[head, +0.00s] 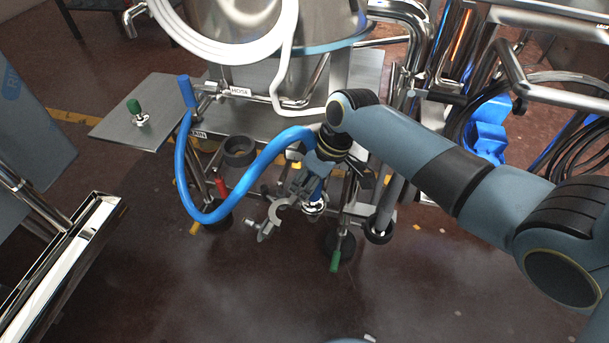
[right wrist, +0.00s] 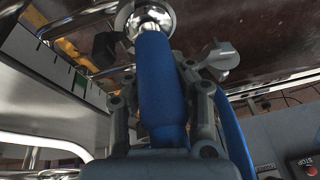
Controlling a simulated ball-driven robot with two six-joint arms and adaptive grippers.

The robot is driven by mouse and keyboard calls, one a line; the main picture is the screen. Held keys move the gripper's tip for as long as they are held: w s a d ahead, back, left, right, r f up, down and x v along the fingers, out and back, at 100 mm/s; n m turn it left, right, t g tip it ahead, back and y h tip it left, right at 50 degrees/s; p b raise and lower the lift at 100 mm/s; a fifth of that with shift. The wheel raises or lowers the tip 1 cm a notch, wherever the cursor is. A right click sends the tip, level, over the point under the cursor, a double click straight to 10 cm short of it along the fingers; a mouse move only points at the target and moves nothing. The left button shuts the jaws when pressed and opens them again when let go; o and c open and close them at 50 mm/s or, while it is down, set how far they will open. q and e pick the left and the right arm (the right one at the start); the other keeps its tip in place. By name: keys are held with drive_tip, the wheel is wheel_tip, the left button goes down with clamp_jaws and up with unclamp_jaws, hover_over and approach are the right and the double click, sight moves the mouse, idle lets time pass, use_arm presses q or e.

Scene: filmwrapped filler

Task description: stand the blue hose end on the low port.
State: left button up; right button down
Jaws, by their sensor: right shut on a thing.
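The blue hose (head: 205,214) loops from an upright far end, sags low, then rises towards my right gripper (head: 313,186). The gripper points down and is shut on the blue hose end (head: 316,193). In the right wrist view the fingers (right wrist: 165,95) lie along both sides of the blue hose end (right wrist: 160,75). A shiny round metal fitting (right wrist: 146,18) is at its tip; it also shows in the head view (head: 315,208). I cannot tell whether this is the hose's ferrule or the low port, or whether they touch. My left gripper is not in view.
An open metal clamp (head: 270,218) hangs beside the hose end, left of it. A green-tipped handle (head: 335,262) is just below. A steel tank (head: 240,45) and a flat steel plate (head: 125,125) stand behind. Black cables (head: 585,145) are at right. The front floor is mostly clear.

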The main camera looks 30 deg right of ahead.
drive_tip(key=c, duration=1.1)
unclamp_jaws()
drive_tip(key=v, duration=1.2)
